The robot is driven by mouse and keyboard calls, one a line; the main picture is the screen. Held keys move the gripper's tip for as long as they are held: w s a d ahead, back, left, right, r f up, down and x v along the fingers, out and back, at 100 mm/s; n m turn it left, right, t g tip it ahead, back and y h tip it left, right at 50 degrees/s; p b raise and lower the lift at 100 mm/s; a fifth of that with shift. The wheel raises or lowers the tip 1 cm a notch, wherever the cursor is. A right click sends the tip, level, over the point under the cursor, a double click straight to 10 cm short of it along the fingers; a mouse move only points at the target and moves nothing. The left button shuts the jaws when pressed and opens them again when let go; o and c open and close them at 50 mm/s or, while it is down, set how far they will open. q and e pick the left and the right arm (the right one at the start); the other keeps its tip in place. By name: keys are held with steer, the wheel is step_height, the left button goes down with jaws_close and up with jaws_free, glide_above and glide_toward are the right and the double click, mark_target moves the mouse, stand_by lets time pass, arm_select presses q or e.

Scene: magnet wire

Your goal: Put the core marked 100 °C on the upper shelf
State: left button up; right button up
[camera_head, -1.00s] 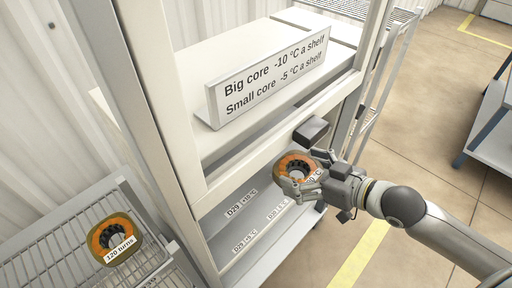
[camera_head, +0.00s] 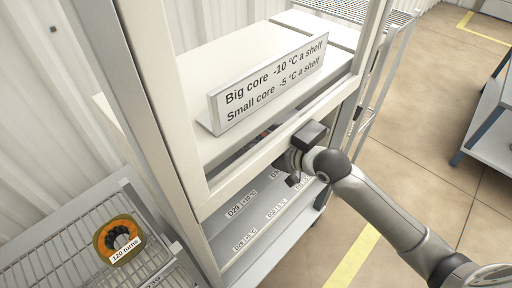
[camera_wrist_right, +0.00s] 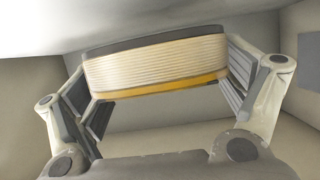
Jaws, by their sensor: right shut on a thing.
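My right gripper (camera_head: 290,160) reaches through the open front of the white cabinet (camera_head: 205,150), under its top panel. In the right wrist view it is shut on a round core (camera_wrist_right: 155,68) with pale wound wire and a yellow lower band, one finger at each side. The core seems held level, close under a pale surface. In the head view only a small dark and orange bit of it shows behind the front rail; its marking is hidden. A shelf board (camera_head: 255,212) with printed temperature labels lies below the gripper. My left gripper is not in view.
A sign (camera_head: 270,80) about big and small cores stands on the cabinet's top. Another core marked 120 turns (camera_head: 118,240) lies on a wire rack (camera_head: 60,240) at the left. The front rail and posts edge the opening.

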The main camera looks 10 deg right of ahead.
steer(key=shift+w+a+r, duration=0.25)
steer(key=shift+w, duration=0.1)
steer(key=shift+f, duration=1.8)
steer(key=shift+f, duration=0.15)
steer(key=o, duration=1.4)
steer(key=shift+s+f, duration=0.1)
steer(key=shift+f, duration=0.05)
